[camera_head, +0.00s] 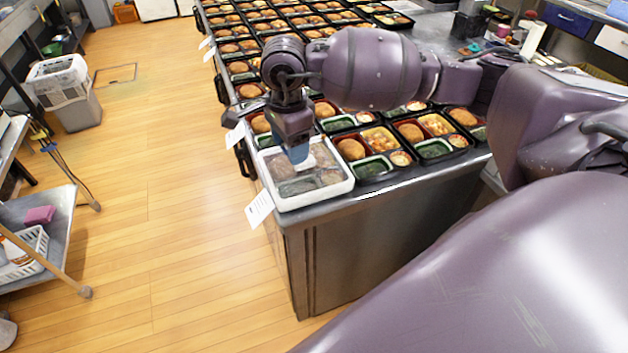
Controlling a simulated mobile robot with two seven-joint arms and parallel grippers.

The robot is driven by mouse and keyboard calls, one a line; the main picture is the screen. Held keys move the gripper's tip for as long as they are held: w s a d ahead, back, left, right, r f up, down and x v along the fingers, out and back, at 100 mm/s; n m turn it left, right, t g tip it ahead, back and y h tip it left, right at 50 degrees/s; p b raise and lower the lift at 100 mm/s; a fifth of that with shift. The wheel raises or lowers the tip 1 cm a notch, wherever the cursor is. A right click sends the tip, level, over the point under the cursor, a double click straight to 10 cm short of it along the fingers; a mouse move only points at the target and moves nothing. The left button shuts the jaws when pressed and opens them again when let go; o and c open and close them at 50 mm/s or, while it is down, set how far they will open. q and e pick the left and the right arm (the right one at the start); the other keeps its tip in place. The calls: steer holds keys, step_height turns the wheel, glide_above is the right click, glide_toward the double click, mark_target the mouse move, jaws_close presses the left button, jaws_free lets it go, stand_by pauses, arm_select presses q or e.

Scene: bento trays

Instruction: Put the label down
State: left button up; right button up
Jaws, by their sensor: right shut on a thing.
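My right gripper (297,150) reaches down over the near left corner of the steel counter. It is shut on a small white label (305,166) just below its fingertips. The label is over a white-rimmed bento tray (322,196) with food in its compartments. I cannot tell whether the label touches the tray's top, and the fingers partly cover it. My left gripper is out of view.
Several black bento trays (378,174) fill the counter behind and right of the white-rimmed tray. White paper tags (259,208) hang from the counter's left edge.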

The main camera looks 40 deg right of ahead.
mark_target(312, 182)
steer(key=w+d+r+m+p, duration=0.15)
steer(key=d+r+m, duration=0.45)
steer(key=m, duration=1.4)
step_height(312, 182, down, 19)
steer(key=shift+s+f+p, duration=0.15)
steer(key=shift+f+p, duration=0.05)
steer(key=shift+p, duration=0.55)
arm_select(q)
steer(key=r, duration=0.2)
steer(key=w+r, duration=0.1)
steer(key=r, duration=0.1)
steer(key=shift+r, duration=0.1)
